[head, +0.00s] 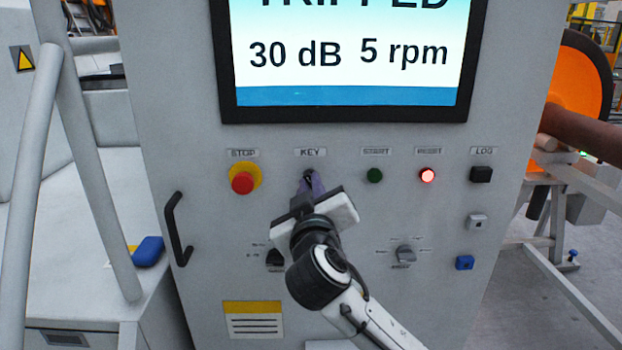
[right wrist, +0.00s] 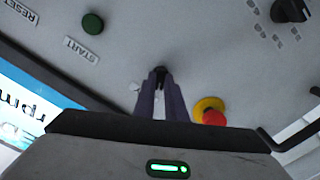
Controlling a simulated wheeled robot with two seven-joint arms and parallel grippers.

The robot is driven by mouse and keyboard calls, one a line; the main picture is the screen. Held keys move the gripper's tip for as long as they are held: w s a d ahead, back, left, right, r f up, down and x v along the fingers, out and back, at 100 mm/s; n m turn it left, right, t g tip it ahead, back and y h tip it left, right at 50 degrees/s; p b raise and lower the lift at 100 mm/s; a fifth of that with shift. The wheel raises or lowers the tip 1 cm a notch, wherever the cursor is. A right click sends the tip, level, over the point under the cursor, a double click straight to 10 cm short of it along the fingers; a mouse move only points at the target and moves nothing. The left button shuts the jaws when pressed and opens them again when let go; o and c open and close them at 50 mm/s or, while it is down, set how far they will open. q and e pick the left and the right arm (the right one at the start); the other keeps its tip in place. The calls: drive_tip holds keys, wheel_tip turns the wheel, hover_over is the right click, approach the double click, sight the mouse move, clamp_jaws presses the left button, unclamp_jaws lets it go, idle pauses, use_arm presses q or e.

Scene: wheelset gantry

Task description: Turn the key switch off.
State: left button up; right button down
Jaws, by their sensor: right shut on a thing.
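The key switch (head: 308,175) sits under the KEY label on the grey panel, between the red stop button and the green start button. My right gripper (head: 312,184) is at the switch, with its fingers shut on the key. In the right wrist view the two purple-grey fingers (right wrist: 161,88) close around the dark key (right wrist: 160,72) against the panel. The gripper hides most of the switch, so its turned position cannot be told. My left gripper is not in view.
The red stop button (head: 242,182) on its yellow ring is close to the left. A green start button (head: 375,175) and a lit red reset button (head: 427,175) are to the right. A black handle (head: 178,228) projects at the panel's left. The screen (head: 350,55) is above.

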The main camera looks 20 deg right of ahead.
drive_tip(key=c, duration=1.8)
unclamp_jaws()
drive_tip(key=shift+s+a, duration=0.2)
drive_tip(key=shift+s, duration=0.35)
drive_tip(key=b+v, duration=0.2)
drive_tip(key=v, duration=0.7)
drive_tip(key=shift+s, duration=0.15)
